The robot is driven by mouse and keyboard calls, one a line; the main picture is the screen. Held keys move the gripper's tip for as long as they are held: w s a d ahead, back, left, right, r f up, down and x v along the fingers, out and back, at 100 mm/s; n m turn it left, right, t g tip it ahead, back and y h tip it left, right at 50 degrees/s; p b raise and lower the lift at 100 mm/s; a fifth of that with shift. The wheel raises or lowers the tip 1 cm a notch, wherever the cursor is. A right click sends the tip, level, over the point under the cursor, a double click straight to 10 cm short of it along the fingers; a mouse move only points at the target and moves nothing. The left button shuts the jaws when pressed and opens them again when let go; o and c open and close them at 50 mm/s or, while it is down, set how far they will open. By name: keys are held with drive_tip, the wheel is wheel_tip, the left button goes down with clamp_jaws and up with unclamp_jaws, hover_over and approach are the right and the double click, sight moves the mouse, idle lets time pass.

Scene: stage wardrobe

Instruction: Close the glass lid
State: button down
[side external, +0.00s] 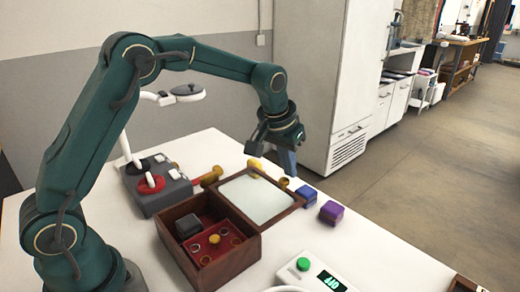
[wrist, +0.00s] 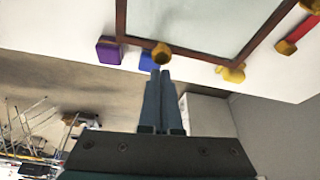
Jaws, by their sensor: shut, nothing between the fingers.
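A wooden box (side external: 262,243) with a red-lined interior stands open on the white table. Its glass lid (side external: 258,198) is a pale pane in a brown wooden frame, folded back away from the box and lying nearly flat. The lid also fills the top of the wrist view (wrist: 190,22). My gripper (side external: 289,172) is shut and empty, pointing down just beyond the lid's far edge. In the wrist view its fingertips (wrist: 161,72) lie just below a gold knob (wrist: 162,53) at the frame edge. I cannot tell whether they touch it.
A blue block (side external: 307,195) and a purple block (side external: 331,212) stand right of the lid. A yellow piece (side external: 254,165) lies by its far side. A grey device (side external: 155,187) stands left; a white unit with a green knob (side external: 303,264) stands in front. The box holds a dark block (side external: 188,226) and rings.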

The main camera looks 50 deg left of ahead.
hover_over(246, 209)
drive_tip(key=s, duration=0.2)
drive_tip(key=shift+d, duration=0.1)
idle(0.8)
